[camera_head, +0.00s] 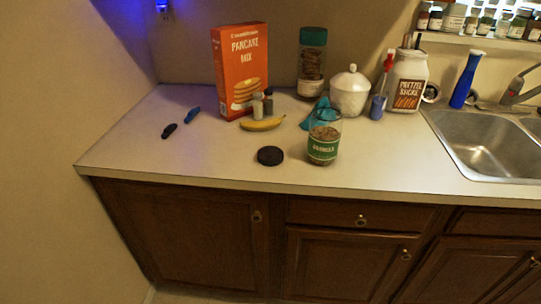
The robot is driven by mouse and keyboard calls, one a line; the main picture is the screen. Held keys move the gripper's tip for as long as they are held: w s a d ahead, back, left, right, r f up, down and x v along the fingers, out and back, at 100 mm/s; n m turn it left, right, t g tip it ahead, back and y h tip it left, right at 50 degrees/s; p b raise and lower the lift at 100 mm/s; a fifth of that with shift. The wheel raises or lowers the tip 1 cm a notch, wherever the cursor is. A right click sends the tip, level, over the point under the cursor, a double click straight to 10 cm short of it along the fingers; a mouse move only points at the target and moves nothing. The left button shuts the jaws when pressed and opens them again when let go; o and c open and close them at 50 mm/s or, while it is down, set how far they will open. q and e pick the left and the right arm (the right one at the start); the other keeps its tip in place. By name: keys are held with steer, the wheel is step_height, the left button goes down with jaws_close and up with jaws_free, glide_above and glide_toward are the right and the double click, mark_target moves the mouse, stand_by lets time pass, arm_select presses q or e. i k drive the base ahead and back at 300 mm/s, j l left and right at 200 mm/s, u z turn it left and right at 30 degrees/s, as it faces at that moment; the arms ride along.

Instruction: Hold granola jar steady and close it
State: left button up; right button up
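The granola jar (324,140) stands upright near the front of the counter. It is clear glass with a green label, holds brown contents, and its top looks open. A black round lid (270,156) lies flat on the counter to the left of the jar, apart from it. Neither of my grippers shows in the head view.
Behind stand an orange pancake mix box (240,75), a teal-lidded jar (311,65), a white lidded pot (350,92) and a pretzel jar (408,82). A banana (262,124) lies behind the lid. The sink (490,140) is at right.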

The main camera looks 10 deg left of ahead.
mark_target(326, 121)
steer(key=i+l+u, duration=0.2)
steer(key=l+u, duration=0.15)
steer(key=l, duration=0.65)
steer(key=l+u, duration=0.35)
steer(key=l, duration=0.65)
steer(key=l+u, duration=0.3)
steer(key=l, duration=0.75)
